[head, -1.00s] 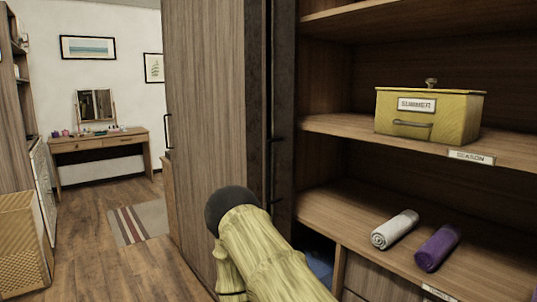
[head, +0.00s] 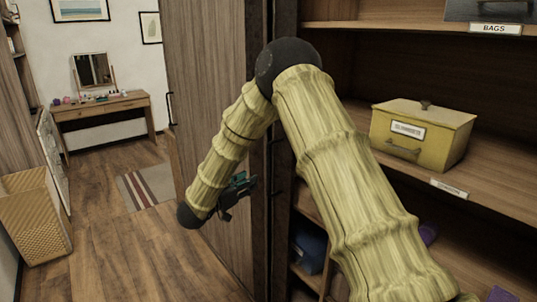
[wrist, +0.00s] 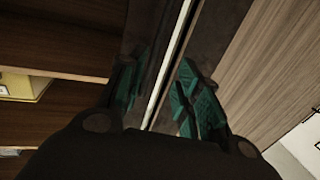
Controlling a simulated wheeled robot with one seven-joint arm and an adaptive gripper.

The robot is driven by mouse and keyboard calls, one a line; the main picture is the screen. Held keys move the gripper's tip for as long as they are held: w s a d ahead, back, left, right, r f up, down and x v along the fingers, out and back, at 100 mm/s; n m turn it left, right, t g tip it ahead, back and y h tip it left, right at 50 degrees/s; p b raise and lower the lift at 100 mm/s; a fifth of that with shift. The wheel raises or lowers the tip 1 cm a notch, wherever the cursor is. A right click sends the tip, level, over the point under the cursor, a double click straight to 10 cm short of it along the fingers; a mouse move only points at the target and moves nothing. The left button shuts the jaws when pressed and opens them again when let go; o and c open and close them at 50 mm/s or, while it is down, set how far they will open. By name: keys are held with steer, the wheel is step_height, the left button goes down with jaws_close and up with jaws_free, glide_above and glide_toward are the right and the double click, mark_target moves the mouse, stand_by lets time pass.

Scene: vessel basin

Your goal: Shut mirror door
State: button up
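A tall wooden door panel (head: 210,100) stands beside the open wardrobe, with a dark vertical frame (head: 285,130) at its right. A mirror face does not show in the head view, so I cannot tell which panel is the mirror door. My gripper (head: 238,187) is in front of the wooden panel, low and partly hidden by my arm. In the wrist view my gripper (wrist: 158,85) is open, with teal finger pads apart. A dark frame with a thin bright strip (wrist: 170,60) runs between the fingers. Contact cannot be told.
Wardrobe shelves at right hold a yellow box (head: 420,135) and a grey box (head: 490,10). A wicker basket (head: 35,220) stands at left. A dressing table (head: 100,115) with a small mirror (head: 92,68) and a striped rug (head: 148,185) are behind. The wooden floor between is clear.

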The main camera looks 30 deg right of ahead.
steer(key=r+p+x, duration=0.2)
steer(key=p+x, duration=0.1)
steer(key=x, duration=0.8)
steer(key=shift+s+d+r+m+g+h, duration=0.25)
steer(key=shift+s+r+m+g+h, duration=0.05)
steer(key=shift+s+m+g, duration=0.1)
jaws_close()
